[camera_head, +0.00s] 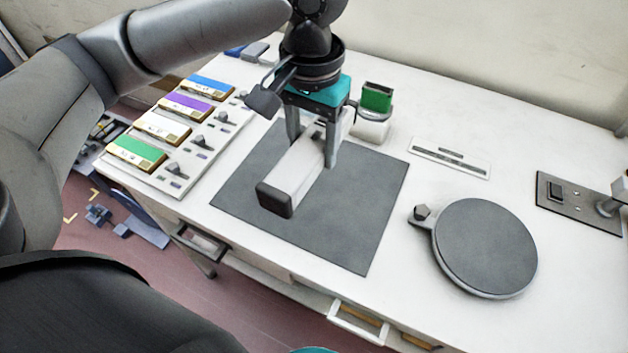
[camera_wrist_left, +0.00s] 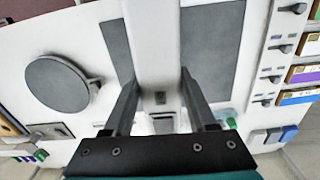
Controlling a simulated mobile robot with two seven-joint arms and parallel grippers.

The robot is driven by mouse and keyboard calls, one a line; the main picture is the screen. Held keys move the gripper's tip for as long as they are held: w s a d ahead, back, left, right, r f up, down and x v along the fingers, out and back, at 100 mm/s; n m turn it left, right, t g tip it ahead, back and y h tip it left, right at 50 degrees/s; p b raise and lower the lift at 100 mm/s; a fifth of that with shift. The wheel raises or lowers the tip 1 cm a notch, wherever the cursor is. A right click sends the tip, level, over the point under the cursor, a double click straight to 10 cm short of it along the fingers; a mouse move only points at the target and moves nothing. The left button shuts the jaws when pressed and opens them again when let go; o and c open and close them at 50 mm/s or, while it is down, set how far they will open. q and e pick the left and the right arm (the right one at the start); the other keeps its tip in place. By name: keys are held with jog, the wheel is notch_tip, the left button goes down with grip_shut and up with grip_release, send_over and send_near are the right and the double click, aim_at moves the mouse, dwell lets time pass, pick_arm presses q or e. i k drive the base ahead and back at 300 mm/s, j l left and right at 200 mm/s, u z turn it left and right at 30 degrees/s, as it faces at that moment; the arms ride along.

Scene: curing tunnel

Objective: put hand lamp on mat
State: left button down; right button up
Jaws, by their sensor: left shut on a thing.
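The hand lamp (camera_head: 292,182) is a long white bar with a dark end cap. It lies lengthwise over the dark grey mat (camera_head: 360,215) on the white bench. My left gripper (camera_head: 314,150) points down and is shut on the lamp, one finger on each side of its body. I cannot tell whether the lamp touches the mat or is just above it. In the left wrist view the lamp (camera_wrist_left: 153,35) runs between the fingers of the left gripper (camera_wrist_left: 160,85), with the mat (camera_wrist_left: 212,50) showing on both sides. My right gripper is not in view.
A round dark plate (camera_head: 487,246) sits right of the mat. A panel with coloured blocks (camera_head: 185,107) stands at left. A white holder with a green block (camera_head: 376,98) is behind the mat. A switch plate (camera_head: 578,203) is at far right.

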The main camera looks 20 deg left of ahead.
aim_at(264, 156)
jog(key=i+j, duration=0.1)
jog(key=j, duration=1.1)
jog(key=j+z, duration=0.35)
jog(key=j, duration=0.15)
jog(key=k+j+z, duration=0.1)
jog(key=j+z, duration=0.4)
jog(key=z, duration=0.35)
